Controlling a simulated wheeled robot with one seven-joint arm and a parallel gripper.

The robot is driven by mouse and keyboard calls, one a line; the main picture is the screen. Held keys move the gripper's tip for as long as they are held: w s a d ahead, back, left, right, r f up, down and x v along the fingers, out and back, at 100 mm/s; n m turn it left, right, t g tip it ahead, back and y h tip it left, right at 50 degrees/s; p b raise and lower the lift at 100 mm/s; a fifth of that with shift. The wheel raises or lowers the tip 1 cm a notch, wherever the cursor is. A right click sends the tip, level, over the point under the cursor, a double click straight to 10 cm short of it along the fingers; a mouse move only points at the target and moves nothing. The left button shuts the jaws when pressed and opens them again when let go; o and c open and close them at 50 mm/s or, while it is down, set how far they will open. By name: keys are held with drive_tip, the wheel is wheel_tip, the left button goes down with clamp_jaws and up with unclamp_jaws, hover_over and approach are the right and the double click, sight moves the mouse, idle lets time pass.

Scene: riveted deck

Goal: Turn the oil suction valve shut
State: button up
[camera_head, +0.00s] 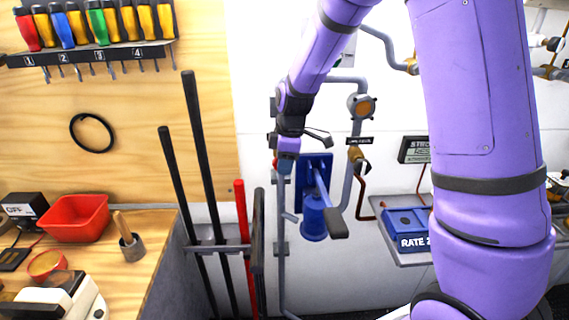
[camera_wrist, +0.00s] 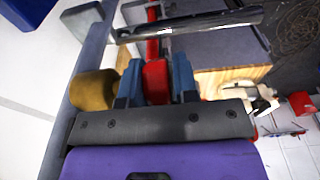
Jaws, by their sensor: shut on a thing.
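My gripper (camera_head: 287,163) is at the grey vertical pipe on the white wall, left of the blue hand pump. In the wrist view its two blue fingers (camera_wrist: 156,82) are shut on a red lever handle (camera_wrist: 155,77), which lies between them. A brass valve body (camera_wrist: 93,90) sits on the grey pipe (camera_wrist: 88,58) just left of the fingers. In the head view a little red (camera_head: 275,160) shows beside the fingertips; my gripper hides most of this valve. Its label cannot be read, and the lever's exact angle is hard to tell.
The blue hand pump (camera_head: 314,220), with its lever sticking out, stands close right of my gripper. Another brass valve (camera_head: 357,157) is further right. Long dark bars (camera_head: 205,170) and a red bar (camera_head: 243,220) stand in a rack at left. A workbench (camera_head: 150,240) is at far left.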

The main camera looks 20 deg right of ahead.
drive_tip(key=o, duration=0.9)
drive_tip(key=shift+r, duration=0.1)
drive_tip(key=r, duration=0.3)
drive_tip(key=d+r, duration=0.1)
drive_tip(key=r, duration=0.6)
drive_tip(key=shift+s+d+r, duration=0.15)
drive_tip(key=shift+s+r, duration=0.05)
drive_tip(key=shift+r, duration=0.05)
